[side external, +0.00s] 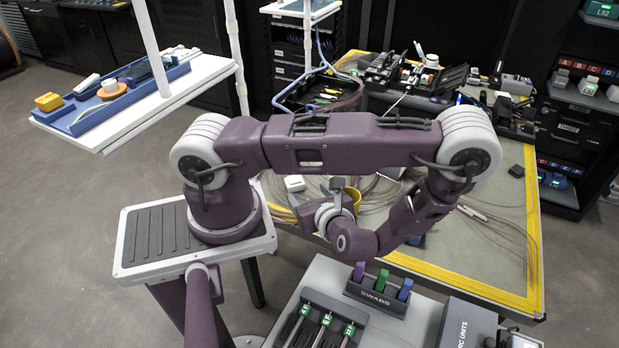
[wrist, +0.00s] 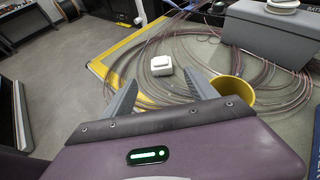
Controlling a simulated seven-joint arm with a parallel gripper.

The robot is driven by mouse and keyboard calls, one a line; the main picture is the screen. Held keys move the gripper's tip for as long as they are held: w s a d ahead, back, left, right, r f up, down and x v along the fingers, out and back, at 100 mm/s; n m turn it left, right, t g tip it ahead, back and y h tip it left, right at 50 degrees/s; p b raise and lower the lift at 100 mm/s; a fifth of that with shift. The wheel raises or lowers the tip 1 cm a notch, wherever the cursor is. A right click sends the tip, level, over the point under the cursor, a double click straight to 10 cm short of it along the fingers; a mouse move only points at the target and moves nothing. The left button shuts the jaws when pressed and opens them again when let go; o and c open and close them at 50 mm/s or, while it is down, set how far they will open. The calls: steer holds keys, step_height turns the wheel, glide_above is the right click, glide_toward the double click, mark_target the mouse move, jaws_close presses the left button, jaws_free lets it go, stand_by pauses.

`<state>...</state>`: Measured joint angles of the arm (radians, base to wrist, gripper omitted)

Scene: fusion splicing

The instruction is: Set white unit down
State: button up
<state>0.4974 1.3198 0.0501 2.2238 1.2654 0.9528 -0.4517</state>
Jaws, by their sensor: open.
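The white unit (side external: 294,183) is a small white box with rounded edges. It rests on the work table, near the table's left edge in the side view. In the wrist view the white unit (wrist: 161,66) shows just beyond the fingertips, roughly centred in the gap between them. My gripper (wrist: 160,82) is open, with a grey finger on each side and nothing held. In the side view my gripper (side external: 312,205) is small and partly hidden by my wrist, close to the unit.
A yellow cup (wrist: 234,94) stands close beside the right finger. Thin fibre loops (wrist: 205,50) lie over the table around the unit. A grey box (wrist: 270,30) stands at the right. A swabs holder (side external: 376,294) is on the front bench.

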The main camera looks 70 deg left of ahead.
steer(key=s+d+r+n+t+h, duration=0.1)
steer(key=d+r+n+h, duration=0.3)
steer(key=r, duration=0.5)
steer(key=s+d+r+n+t+h, duration=0.1)
steer(key=d+r+n+t+h, duration=0.2)
steer(key=d+r+n, duration=0.3)
steer(key=s+d+r+n+t+h, duration=0.2)
steer(key=d+r+n+h, duration=0.3)
steer(key=r, duration=0.9)
steer(key=shift+d+r+n+h, duration=0.25)
steer(key=shift+n+h, duration=0.35)
steer(key=shift+n, duration=0.4)
